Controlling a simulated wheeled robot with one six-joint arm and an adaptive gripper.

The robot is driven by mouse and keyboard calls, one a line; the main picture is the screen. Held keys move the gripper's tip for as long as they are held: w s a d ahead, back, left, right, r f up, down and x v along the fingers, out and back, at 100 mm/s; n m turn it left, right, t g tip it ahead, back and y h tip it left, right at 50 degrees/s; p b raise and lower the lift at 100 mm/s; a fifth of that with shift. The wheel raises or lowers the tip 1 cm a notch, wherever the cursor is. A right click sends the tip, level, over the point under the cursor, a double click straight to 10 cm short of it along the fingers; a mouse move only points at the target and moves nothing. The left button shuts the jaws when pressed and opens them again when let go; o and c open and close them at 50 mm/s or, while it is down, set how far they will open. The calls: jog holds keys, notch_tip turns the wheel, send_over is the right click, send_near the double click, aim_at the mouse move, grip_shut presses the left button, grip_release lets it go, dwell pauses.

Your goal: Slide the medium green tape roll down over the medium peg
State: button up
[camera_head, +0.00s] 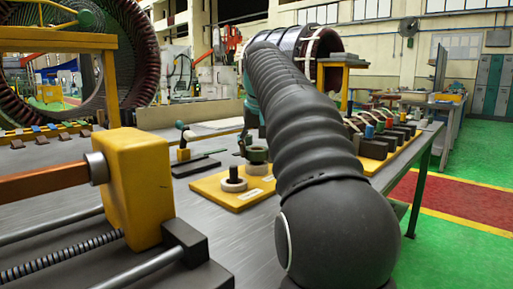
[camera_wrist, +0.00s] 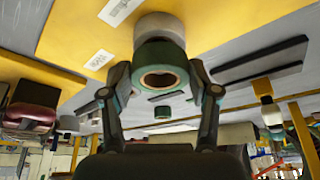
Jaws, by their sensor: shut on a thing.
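The green tape roll (camera_wrist: 160,54) is between the two fingers of my gripper (camera_wrist: 162,76) in the wrist view, and the fingers are shut on its sides. Its tan core opening shows dark inside. In the head view the held roll (camera_head: 257,153) shows just above a pale roll (camera_head: 256,168) on the yellow board (camera_head: 212,190). That pale roll also shows beyond the green one in the wrist view (camera_wrist: 160,24). The peg under the green roll is hidden, so I cannot tell whether it is inside the core. My arm hides most of the gripper in the head view.
A dark peg (camera_head: 233,173) with a pale roll (camera_head: 233,185) around its base stands on the board's left part. A rack of coloured parts (camera_head: 385,138) is at right. Dark flat bars (camera_head: 196,167) lie behind the board.

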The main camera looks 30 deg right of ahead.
jog(key=o, duration=1.2)
jog(key=shift+o, duration=0.2)
jog(key=shift+r, duration=0.1)
jog(key=v, duration=1.1)
jog(key=shift+r, duration=0.4)
jog(key=shift+s+a, duration=0.1)
jog(key=shift+s, duration=0.1)
